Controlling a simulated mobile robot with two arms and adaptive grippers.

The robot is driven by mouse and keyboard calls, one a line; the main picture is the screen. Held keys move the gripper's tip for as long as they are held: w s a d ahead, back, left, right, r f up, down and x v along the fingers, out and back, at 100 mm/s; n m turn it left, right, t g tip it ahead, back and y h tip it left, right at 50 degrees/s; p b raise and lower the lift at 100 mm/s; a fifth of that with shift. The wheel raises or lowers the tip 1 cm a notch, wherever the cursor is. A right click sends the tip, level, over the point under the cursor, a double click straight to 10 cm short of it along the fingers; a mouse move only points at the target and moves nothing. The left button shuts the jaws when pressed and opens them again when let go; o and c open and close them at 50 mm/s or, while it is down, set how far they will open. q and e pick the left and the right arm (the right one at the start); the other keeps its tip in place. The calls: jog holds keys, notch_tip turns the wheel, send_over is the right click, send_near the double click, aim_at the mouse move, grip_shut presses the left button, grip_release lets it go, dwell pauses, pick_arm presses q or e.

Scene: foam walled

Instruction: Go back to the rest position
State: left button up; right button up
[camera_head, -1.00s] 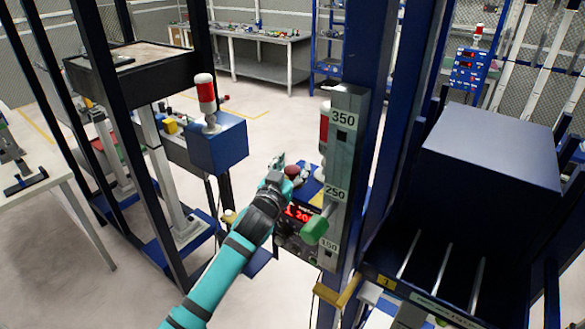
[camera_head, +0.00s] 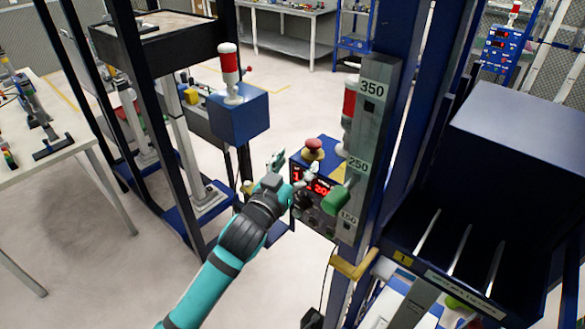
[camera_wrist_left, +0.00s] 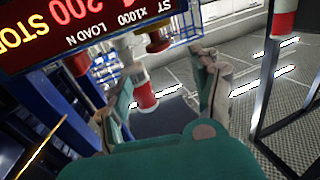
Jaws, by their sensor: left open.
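My left gripper (camera_head: 292,167) is at the end of a teal arm that comes up from the bottom of the head view. Its two fingers are apart, with nothing seen between them. It is in front of and to the left of a blue control box with a red-lit display (camera_head: 320,187). A red mushroom button on a yellow base (camera_head: 313,149) tops that box. In the left wrist view the open fingers (camera_wrist_left: 168,75) show, with the display (camera_wrist_left: 85,25) upside down at the upper left. My right gripper is not in view.
A dark blue machine (camera_head: 520,150) is at right. A blue box with a red-white lamp (camera_head: 240,115) and a white table (camera_head: 50,150) are at left. Pale floor lies between.

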pick_arm(q)
jog(key=shift+v, duration=0.75)
